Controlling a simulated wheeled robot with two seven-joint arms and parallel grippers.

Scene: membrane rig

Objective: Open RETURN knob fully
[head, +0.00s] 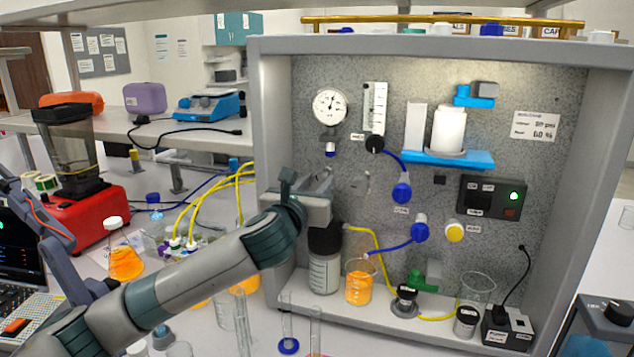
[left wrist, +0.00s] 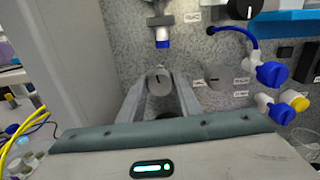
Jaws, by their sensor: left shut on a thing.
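A round grey knob (left wrist: 159,78) with a dark index line sits on the speckled panel in the left wrist view. My left gripper (left wrist: 160,92) has its two fingers on either side of this knob and is shut on it. In the head view my left gripper (head: 322,182) reaches the panel's left part and hides the held knob. A second grey knob (left wrist: 218,76) sits to the right of it, and also shows in the head view (head: 360,183). The small labels are too blurred to read, so I cannot tell which knob is RETURN. My right gripper is not in view.
The rig's grey frame (head: 274,120) stands close on the left of my gripper. A pressure gauge (head: 330,106) is above, and a blue-capped valve (head: 401,192) is to the right. A black-capped bottle (head: 325,262) and a beaker of orange liquid (head: 359,284) stand below.

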